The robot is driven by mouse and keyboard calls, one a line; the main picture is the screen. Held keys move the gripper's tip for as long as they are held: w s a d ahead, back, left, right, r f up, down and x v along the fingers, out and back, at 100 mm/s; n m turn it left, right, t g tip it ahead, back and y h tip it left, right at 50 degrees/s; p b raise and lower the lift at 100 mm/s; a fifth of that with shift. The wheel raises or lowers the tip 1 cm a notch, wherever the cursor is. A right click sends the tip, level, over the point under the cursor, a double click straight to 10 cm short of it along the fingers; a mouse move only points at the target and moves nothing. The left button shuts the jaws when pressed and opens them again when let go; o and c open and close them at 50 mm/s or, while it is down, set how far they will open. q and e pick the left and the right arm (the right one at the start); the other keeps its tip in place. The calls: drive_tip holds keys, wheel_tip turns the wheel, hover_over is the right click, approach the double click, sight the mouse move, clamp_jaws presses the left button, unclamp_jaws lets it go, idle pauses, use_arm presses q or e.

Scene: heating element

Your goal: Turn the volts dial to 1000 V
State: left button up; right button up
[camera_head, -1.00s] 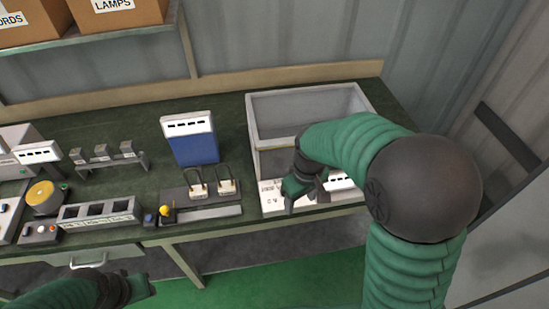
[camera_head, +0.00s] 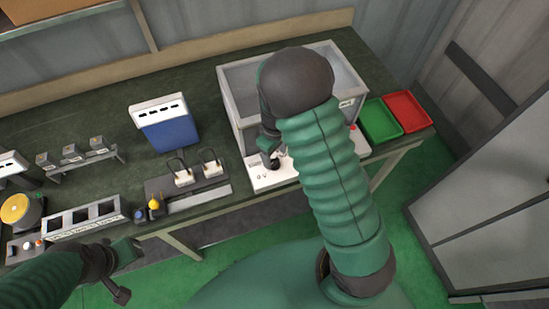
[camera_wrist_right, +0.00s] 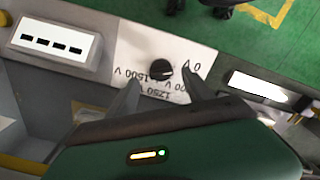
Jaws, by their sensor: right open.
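The volts dial (camera_wrist_right: 161,69) is a black round knob on a white panel (camera_wrist_right: 205,55) with printed voltage labels, 1500 V, 1250 V and 0 V among them. Its exact pointer setting is too small to tell. In the right wrist view my right gripper (camera_wrist_right: 162,88) is open, with one finger on each side of the knob and its tips close to it; contact is unclear. In the head view my right gripper (camera_head: 270,152) is over the left part of the white panel at the grey box's front. My left gripper (camera_head: 122,275) is low at left, its jaw opening unclear.
The grey open box (camera_head: 235,95) stands behind the panel. A green tray (camera_head: 380,120) and a red tray (camera_head: 407,112) are to its right. Two plugs with cords (camera_head: 183,177) and a blue meter (camera_head: 168,130) are to the left.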

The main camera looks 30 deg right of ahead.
sight(276, 162)
drive_tip(key=shift+s+f, duration=0.1)
drive_tip(key=shift+f, duration=0.8)
use_arm(q)
drive_tip(key=shift+s+r, duration=0.2)
drive_tip(key=shift+s, duration=0.2)
use_arm(e)
drive_tip(key=shift+s+f, duration=0.25)
drive_tip(key=shift+f, duration=0.3)
drive_tip(key=shift+w+f, duration=0.1)
drive_tip(key=shift+c, duration=1.3)
clamp_jaws()
use_arm(q)
drive_tip(key=shift+w, duration=0.2)
